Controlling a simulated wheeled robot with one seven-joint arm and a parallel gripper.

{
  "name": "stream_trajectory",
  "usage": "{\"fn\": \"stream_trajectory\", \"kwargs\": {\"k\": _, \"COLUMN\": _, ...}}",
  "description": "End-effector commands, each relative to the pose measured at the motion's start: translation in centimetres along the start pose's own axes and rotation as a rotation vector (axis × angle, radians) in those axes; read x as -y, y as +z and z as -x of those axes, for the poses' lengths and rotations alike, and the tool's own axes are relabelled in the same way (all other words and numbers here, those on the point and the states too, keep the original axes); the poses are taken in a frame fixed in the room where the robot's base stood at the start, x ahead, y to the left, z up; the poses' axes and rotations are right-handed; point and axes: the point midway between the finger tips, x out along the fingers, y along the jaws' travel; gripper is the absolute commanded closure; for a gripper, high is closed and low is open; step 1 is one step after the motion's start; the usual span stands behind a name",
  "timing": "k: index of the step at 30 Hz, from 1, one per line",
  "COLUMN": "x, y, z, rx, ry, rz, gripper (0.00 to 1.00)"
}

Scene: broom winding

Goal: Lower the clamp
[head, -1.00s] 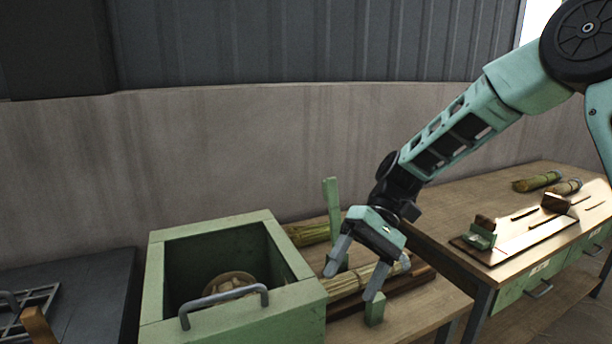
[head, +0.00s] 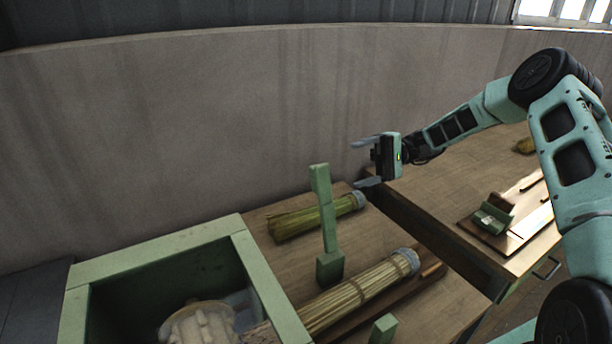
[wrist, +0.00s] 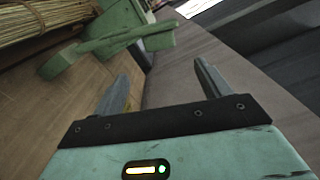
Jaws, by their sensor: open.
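The clamp is a green upright lever (head: 325,205) on a green block (head: 329,267), standing raised beside a straw broom bundle (head: 355,295) in the head view. In the wrist view the green clamp lever (wrist: 125,40) shows at the upper left, ahead of the fingers. My gripper (head: 362,163) is open and empty, to the right of the lever's top and a little above it, not touching it. Its fingers point left in the head view. It also shows in the wrist view (wrist: 160,85), with nothing between the fingers.
A green open box (head: 155,240) with a pale object inside stands at the lower left. A second straw bundle (head: 315,217) lies behind the clamp. A small green post (head: 383,329) stands in front. A wooden board with a green fixture (head: 492,216) lies on the right table. The wall is behind.

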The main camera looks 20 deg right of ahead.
Motion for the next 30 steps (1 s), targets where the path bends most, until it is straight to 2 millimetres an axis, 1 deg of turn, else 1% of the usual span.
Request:
{"fn": "stream_trajectory", "kwargs": {"k": 1, "x": 0.3, "y": 0.1, "z": -1.1, "rx": 0.005, "ry": -0.001, "rz": -0.001, "gripper": 0.24}}
{"fn": "stream_trajectory", "kwargs": {"k": 12, "x": 0.3, "y": 0.2, "z": -9.0, "rx": 0.006, "ry": 0.002, "rz": -0.002, "gripper": 0.24}}
{"fn": "stream_trajectory", "kwargs": {"k": 18, "x": 0.2, "y": 0.2, "z": -12.5, "rx": 0.004, "ry": 0.002, "rz": -0.003, "gripper": 0.24}}
{"fn": "stream_trajectory", "kwargs": {"k": 21, "x": 0.1, "y": 0.1, "z": -13.7, "rx": 0.003, "ry": 0.002, "rz": -0.001, "gripper": 0.24}}
{"fn": "stream_trajectory", "kwargs": {"k": 24, "x": 0.1, "y": 0.1, "z": -14.5, "rx": 0.001, "ry": 0.002, "rz": -0.002, "gripper": 0.24}}
{"fn": "stream_trajectory", "kwargs": {"k": 30, "x": 0.0, "y": 0.0, "z": -14.9, "rx": 0.001, "ry": 0.002, "rz": -0.001, "gripper": 0.24}}
